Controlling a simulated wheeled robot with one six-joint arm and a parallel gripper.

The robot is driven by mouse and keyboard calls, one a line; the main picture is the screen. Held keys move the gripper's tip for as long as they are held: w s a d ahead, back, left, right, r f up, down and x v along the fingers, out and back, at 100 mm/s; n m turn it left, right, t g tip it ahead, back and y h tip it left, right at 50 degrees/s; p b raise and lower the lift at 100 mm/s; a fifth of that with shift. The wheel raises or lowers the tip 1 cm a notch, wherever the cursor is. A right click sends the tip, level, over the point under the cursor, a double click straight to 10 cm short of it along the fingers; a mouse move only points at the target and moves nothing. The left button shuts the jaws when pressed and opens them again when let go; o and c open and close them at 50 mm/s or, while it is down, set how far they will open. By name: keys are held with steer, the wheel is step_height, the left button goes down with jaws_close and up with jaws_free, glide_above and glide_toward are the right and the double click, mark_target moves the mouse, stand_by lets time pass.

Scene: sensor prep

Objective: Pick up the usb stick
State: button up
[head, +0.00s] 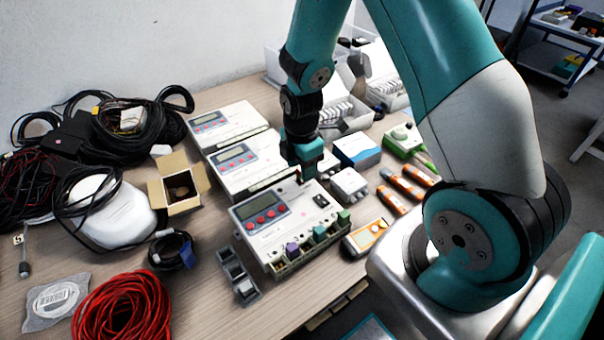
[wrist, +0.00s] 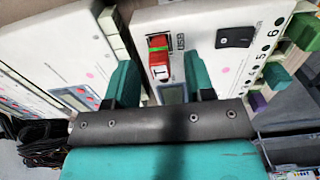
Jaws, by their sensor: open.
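The usb stick (wrist: 158,73) shows in the wrist view as a small red and white piece with a green band. It sits at the USB label on the top of a white device (wrist: 215,75). My gripper (wrist: 161,82) is open, with one teal finger on each side of the stick's lower end in the picture and gaps between. I cannot tell its height above the device. In the head view my gripper (head: 303,168) is over the far edge of the front white device (head: 290,222), and the stick is not clearly visible there.
Two more white devices (head: 245,160) stand behind the front one. Orange tools (head: 392,200), a blue box (head: 357,150) and a small white box (head: 348,184) lie to the right. Black cables (head: 120,130), a cardboard box (head: 180,188) and a red cable coil (head: 122,308) fill the left.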

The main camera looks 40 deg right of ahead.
steer(key=shift+f, duration=0.7)
jaws_close()
steer(key=shift+r, duration=0.15)
